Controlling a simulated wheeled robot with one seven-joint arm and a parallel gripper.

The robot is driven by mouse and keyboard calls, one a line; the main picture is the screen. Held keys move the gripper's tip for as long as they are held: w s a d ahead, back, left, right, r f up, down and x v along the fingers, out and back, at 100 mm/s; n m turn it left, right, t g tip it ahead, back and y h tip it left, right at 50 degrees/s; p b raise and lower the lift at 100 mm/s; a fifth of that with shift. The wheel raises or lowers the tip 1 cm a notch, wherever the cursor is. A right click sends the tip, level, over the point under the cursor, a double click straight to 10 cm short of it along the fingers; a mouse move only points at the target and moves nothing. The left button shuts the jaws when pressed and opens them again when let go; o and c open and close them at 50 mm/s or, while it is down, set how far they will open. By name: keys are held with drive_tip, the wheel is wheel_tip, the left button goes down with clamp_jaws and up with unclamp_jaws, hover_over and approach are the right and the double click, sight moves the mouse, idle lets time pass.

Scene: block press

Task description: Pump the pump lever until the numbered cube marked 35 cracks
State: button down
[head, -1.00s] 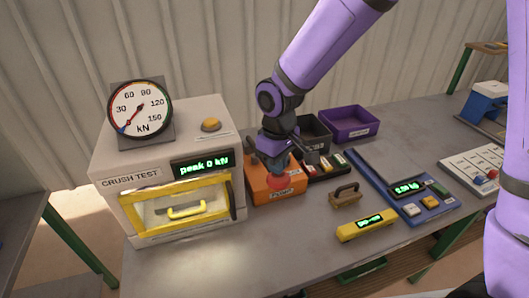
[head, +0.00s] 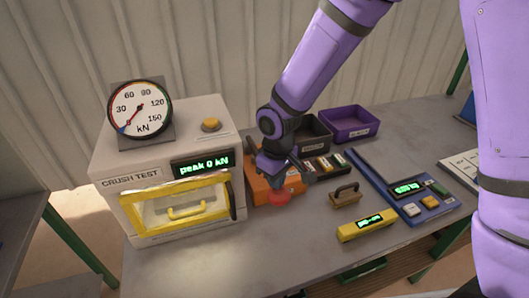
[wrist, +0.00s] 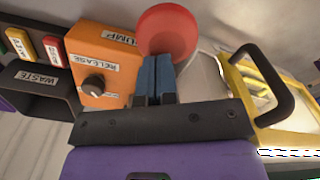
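The pump lever's red knob (head: 279,198) is low in front of the orange pump box (head: 262,192); the knob also shows in the wrist view (wrist: 168,30). My gripper (wrist: 157,62) has its blue fingers close together, with their tips against the knob. Nothing shows between them, and the lever's shaft is hidden. The crush test press (head: 218,120) stands left of the pump, its yellow-framed door (head: 135,213) shut. I cannot make out the cube marked 35 behind the window. The gauge (head: 139,108) needle sits near the low end; the display (head: 203,165) reads peak 0 kN.
A release dial (wrist: 94,85) is on the pump box. Black (head: 318,130) and purple (head: 349,123) bins stand behind. Right of the pump are a wooden-handled block (head: 345,196), a yellow meter (head: 366,227) and a blue scale (head: 430,210). The bench front is clear.

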wheel_tip(320, 180, up, 14)
drive_tip(key=shift+f, duration=0.2)
idle(0.8)
idle(0.9)
drive_tip(key=shift+f, duration=1.85)
idle(1.2)
